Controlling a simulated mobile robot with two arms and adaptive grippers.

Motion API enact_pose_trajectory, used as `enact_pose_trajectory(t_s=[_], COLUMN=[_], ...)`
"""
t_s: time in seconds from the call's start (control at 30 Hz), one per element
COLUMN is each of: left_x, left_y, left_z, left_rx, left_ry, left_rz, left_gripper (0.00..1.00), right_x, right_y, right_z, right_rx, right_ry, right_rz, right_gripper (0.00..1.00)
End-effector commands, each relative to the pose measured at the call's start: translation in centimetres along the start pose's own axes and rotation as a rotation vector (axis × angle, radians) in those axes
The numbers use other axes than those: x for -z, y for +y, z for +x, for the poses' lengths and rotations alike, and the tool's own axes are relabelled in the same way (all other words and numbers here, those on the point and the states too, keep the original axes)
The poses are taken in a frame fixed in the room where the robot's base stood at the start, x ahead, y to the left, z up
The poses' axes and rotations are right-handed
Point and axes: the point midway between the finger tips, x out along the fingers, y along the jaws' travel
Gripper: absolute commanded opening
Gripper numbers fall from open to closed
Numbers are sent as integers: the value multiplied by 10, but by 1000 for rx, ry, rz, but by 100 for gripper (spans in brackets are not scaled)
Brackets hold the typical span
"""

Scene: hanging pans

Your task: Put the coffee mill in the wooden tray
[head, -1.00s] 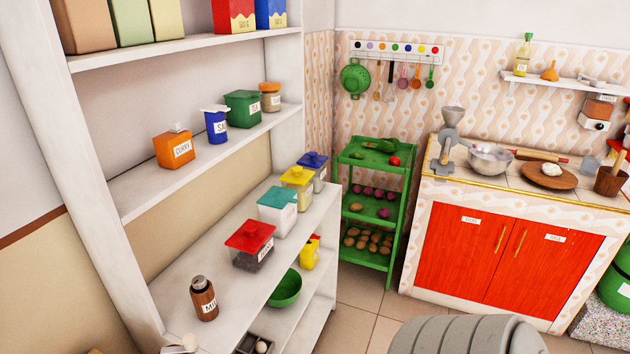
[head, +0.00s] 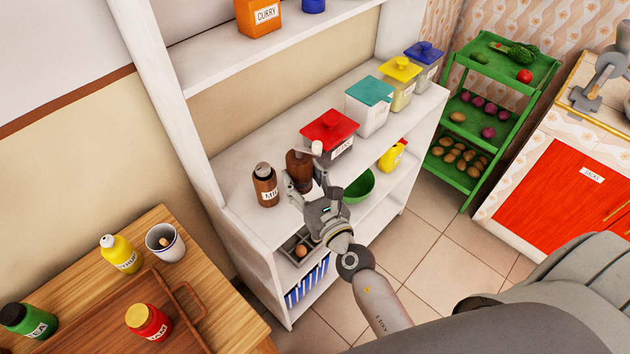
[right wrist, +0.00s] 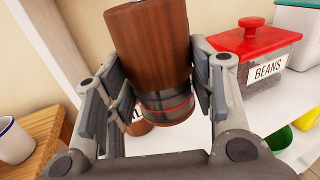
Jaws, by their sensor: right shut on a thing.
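The coffee mill (head: 299,168) is a dark brown wooden body with a crank and a pale knob on top. My right gripper (head: 318,197) is shut on it at the shelf's front edge. In the right wrist view, the mill (right wrist: 152,45) stands between the two fingers of my right gripper (right wrist: 160,92), with metal bands near its end. I cannot tell whether the mill touches the shelf. The wooden tray (head: 105,318) lies on the wooden table at lower left, its handle showing. My left gripper is not in view.
A brown labelled jar (head: 265,187) stands just left of the mill. The red-lidded beans container (head: 328,128) is behind it, also in the right wrist view (right wrist: 262,45). A yellow bottle (head: 120,254), white mug (head: 165,243) and green jar (head: 25,318) are around the tray.

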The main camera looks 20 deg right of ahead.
Motion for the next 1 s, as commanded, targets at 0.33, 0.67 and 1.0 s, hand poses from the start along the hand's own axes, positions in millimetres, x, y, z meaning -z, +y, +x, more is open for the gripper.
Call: enact_pose_trajectory(t_s=[0.33,0.67,1.0], left_x=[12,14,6], left_y=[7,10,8], left_z=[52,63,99], left_rx=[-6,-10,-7], left_ry=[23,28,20], left_rz=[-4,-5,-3], left_gripper=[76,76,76], right_x=[48,57,91], right_y=[-25,-31,-35], right_z=[34,43,48], right_rx=[1,0,1], right_ry=[-2,-1,-1], right_rz=[-1,1,0], right_gripper=[24,24,24])
